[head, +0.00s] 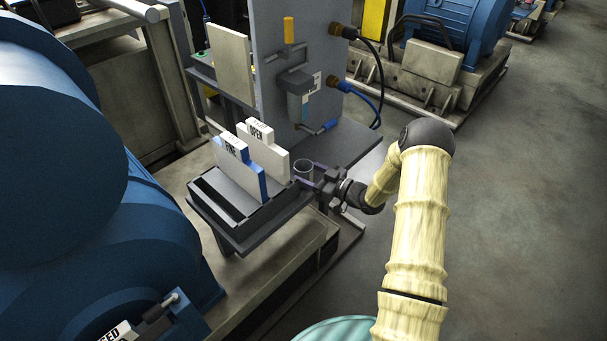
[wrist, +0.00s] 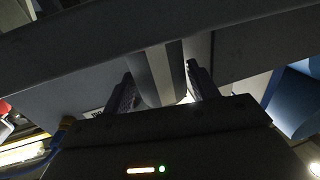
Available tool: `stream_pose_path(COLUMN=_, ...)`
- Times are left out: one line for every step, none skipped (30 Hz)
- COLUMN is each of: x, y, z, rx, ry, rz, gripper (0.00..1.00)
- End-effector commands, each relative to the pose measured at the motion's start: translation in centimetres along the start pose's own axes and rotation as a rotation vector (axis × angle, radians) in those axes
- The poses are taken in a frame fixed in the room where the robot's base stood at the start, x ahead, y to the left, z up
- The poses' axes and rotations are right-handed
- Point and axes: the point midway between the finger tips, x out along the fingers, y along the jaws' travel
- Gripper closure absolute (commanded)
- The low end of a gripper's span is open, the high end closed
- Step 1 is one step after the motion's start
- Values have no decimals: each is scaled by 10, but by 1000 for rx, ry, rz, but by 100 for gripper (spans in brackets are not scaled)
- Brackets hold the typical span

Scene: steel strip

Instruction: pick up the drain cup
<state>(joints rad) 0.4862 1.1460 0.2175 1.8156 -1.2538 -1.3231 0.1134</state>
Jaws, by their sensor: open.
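The drain cup (head: 303,167) is a small grey cup standing upright on the dark shelf, right of the upright cards. In the wrist view the grey cup (wrist: 156,76) shows between the two fingers. My gripper (head: 309,175) reaches in from the right with its jaws open, one finger on each side of the cup. In the wrist view my gripper (wrist: 160,88) has a finger to the left and a finger to the right of the cup. I cannot tell whether either finger touches it.
A slotted dark tray (head: 232,218) holds white and blue labelled cards (head: 240,165) close left of the cup. A grey panel with a filter unit (head: 297,95) stands behind. A blue hose and fitting (head: 330,125) hang nearby. Open floor (head: 520,200) lies at the right.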

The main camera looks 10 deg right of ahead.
Motion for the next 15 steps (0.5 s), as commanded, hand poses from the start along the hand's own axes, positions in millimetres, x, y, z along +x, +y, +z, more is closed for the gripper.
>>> stream_pose_path(x=0, y=0, z=0, rx=0, ry=0, rz=1, gripper=41)
stream_pose_path(x=0, y=0, z=0, rx=0, ry=0, rz=1, gripper=41)
stream_pose_path(x=0, y=0, z=0, rx=0, ry=0, rz=1, gripper=41)
stream_pose_path(x=0, y=0, z=0, rx=0, ry=0, rz=1, gripper=41)
stream_pose_path(x=0, y=0, z=0, rx=0, ry=0, rz=1, gripper=41)
stream_pose_path(x=0, y=0, z=0, rx=0, ry=0, rz=1, gripper=41)
stream_pose_path(x=0, y=0, z=0, rx=0, ry=0, rz=1, gripper=41)
stream_pose_path(x=0, y=0, z=0, rx=1, ry=0, rz=1, gripper=41)
stream_pose_path(x=-1, y=0, z=0, rx=0, ry=0, rz=1, gripper=41)
stream_pose_path(x=-1, y=0, z=0, rx=1, ry=0, rz=1, gripper=41)
stream_pose_path(x=-1, y=0, z=0, rx=1, ry=0, rz=1, gripper=41)
stream_pose_path(x=-1, y=0, z=0, rx=1, ry=0, rz=1, gripper=41)
stream_pose_path(x=-1, y=0, z=0, rx=1, ry=0, rz=1, gripper=41)
stream_pose_path(x=-1, y=0, z=0, rx=1, ry=0, rz=1, gripper=43)
stream_pose_path(x=-1, y=0, z=0, rx=1, ry=0, rz=1, gripper=51)
